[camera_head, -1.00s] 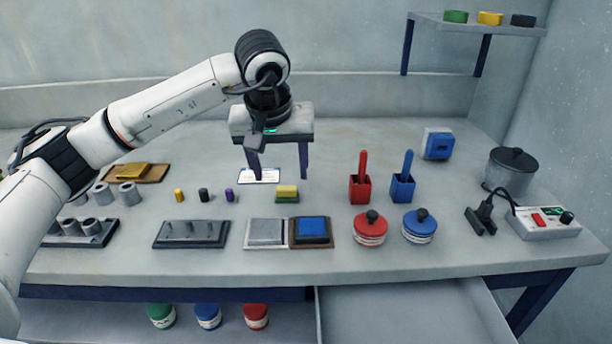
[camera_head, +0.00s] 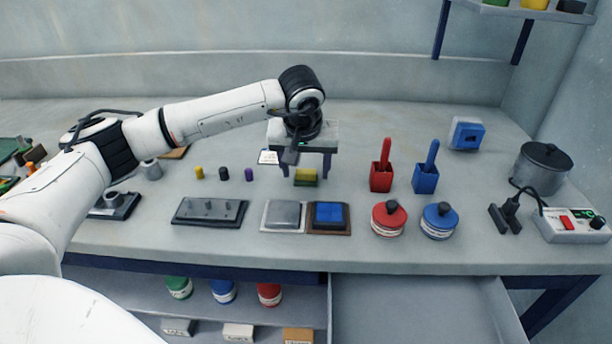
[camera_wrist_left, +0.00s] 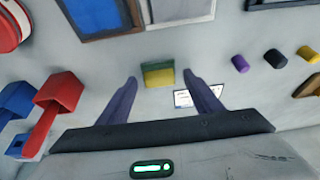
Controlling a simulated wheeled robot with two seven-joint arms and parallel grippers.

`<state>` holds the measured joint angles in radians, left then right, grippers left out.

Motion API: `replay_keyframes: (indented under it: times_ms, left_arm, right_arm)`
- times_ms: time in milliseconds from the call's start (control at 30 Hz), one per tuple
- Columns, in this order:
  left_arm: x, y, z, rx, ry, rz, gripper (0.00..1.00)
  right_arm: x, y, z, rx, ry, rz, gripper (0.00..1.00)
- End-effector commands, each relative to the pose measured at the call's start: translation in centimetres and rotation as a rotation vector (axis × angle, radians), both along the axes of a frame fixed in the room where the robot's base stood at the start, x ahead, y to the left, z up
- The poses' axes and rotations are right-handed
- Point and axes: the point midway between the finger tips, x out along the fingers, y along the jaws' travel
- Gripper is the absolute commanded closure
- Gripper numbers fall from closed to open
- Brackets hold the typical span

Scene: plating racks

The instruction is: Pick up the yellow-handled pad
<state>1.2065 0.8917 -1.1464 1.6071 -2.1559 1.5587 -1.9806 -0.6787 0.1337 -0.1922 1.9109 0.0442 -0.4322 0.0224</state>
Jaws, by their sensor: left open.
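The yellow-handled pad (camera_head: 306,178), a small block with a yellow top and a green base, sits on the grey bench behind the blue pad. It also shows in the left wrist view (camera_wrist_left: 158,75). My left gripper (camera_head: 306,170) is open and points down at the pad. In the left wrist view the two dark fingertips (camera_wrist_left: 161,77) lie either side of the pad, with a gap on each side. I see no contact; the exact height above the bench is hard to tell. My right gripper is not in view.
A grey plate (camera_head: 284,215) and a framed blue pad (camera_head: 329,214) lie in front. Red (camera_head: 381,178) and blue (camera_head: 426,179) holders with upright handles stand to the right. Small yellow, black and purple (camera_head: 249,174) pegs stand left. A white card (camera_head: 268,157) lies just behind.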

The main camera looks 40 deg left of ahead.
Motion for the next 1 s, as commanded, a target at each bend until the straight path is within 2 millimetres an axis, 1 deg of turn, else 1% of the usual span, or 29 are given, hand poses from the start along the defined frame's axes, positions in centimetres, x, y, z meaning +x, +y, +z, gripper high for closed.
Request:
replay_keyframes:
  times_ms: [200, 467, 667, 767, 867, 1000]
  left_arm:
    - [0.0, 0.0, -0.1, 0.0, -0.001, 0.0, 0.41]
    - [0.0, 0.0, 0.0, -0.001, 0.0, 0.0, 0.84]
    - [0.0, 0.0, 0.0, 0.0, -0.001, 0.0, 0.85]
    - [0.1, 0.0, 0.4, -0.002, -0.003, 0.0, 0.85]
    - [0.2, 0.0, 1.8, -0.001, -0.007, 0.0, 0.85]
    - [0.2, 0.0, 4.7, -0.002, -0.008, 0.001, 0.85]
  right_arm:
    - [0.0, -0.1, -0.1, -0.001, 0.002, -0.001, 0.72]
    - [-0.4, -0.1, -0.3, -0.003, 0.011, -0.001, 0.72]
    - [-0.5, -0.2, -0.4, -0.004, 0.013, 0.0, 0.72]
    - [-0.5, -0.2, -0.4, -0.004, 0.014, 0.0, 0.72]
    - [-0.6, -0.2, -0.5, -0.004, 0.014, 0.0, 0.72]
    - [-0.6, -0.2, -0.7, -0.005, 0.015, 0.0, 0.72]
